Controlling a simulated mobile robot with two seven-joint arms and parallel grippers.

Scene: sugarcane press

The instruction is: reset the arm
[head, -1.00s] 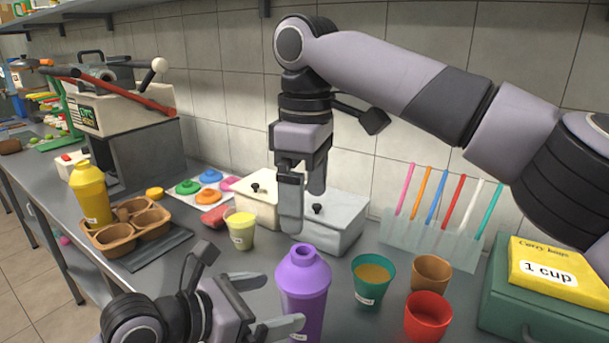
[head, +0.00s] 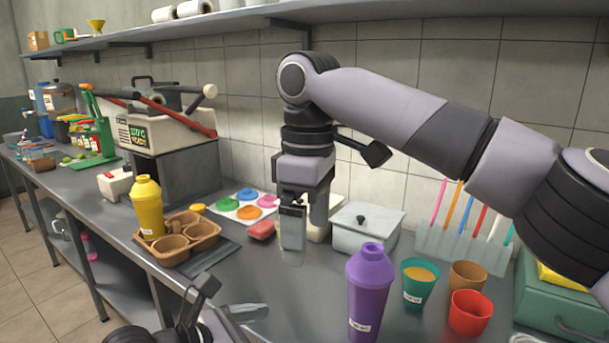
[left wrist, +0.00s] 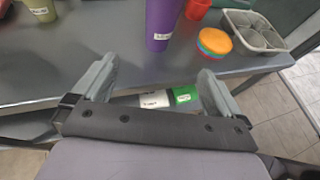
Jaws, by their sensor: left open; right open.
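My right gripper (head: 305,235) hangs pointing down over the counter (head: 240,290), its jaws apart and holding nothing. It is in front of a cream lidded box and left of a white lidded box (head: 365,230). My left gripper (head: 240,318) shows only in part at the bottom edge of the head view, left of the purple bottle (head: 368,290). In the left wrist view the left gripper (left wrist: 158,85) has its fingers wide apart with nothing between them, and the purple bottle (left wrist: 162,22) stands beyond them.
Teal (head: 418,280), brown (head: 467,275) and red (head: 469,312) cups stand right of the bottle. A brown cup carrier (head: 190,240) and yellow bottle (head: 147,207) are left, before the press (head: 165,130). A shelf (head: 300,12) runs above. Bare counter lies mid-front.

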